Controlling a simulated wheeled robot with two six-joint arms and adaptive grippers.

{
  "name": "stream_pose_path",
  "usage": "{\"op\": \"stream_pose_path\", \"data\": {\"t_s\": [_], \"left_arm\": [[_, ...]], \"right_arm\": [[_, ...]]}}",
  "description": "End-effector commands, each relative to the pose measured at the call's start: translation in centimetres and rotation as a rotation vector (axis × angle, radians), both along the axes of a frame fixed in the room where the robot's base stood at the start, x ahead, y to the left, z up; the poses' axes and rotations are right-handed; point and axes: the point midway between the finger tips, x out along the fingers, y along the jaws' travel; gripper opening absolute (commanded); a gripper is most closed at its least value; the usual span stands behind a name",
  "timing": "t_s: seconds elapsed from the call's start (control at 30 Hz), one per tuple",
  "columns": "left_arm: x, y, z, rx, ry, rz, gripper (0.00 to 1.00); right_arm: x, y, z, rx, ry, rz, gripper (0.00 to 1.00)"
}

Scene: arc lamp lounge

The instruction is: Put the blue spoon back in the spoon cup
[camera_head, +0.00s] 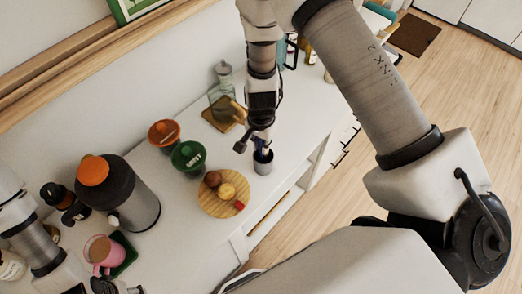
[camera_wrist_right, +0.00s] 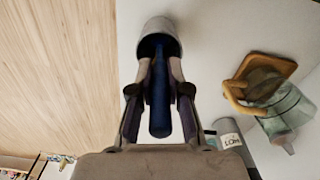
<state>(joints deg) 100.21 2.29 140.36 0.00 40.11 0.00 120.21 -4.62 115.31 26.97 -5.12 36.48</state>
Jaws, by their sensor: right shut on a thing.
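The blue spoon (camera_wrist_right: 159,95) is between the fingers of my right gripper (camera_wrist_right: 160,88), which is shut on its handle. The spoon cup (camera_wrist_right: 160,32), a grey cylinder, is right at the fingertips in the right wrist view, and the spoon's far end goes into its dark mouth. In the head view my right gripper (camera_head: 257,146) is directly above the cup (camera_head: 263,165) on the white counter. How deep the spoon sits is hidden by the cup's wall. My left gripper (camera_head: 104,287) is partly in view at the bottom left; its fingers are not clear.
Left of the cup are a round wooden board (camera_head: 214,209) with food, a green bowl (camera_head: 188,158) and an orange bowl (camera_head: 164,134). A glass bottle (camera_head: 222,84) stands behind. The counter's front edge is close to the cup.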

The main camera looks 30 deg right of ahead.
Motion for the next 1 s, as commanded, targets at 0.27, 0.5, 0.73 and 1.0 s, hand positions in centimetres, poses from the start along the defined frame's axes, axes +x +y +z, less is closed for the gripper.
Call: {"op": "stream_pose_path", "data": {"t_s": [0.27,0.5,0.73,1.0], "left_arm": [[0.0,0.0,-4.2,0.0,0.0,0.0,0.6],[0.0,0.0,-4.0,0.0,-0.001,0.0,0.6],[0.0,0.0,-4.3,0.0,-0.001,0.0,0.6],[0.0,0.0,-4.3,0.0,-0.001,0.0,0.6]], "right_arm": [[0.0,0.0,-4.3,0.0,0.0,0.0,0.0],[0.0,0.0,-4.1,0.0,0.0,0.0,0.0],[0.0,0.0,-4.5,0.0,0.0,0.0,0.27],[0.0,0.0,-4.4,0.0,0.0,0.0,0.41]]}}
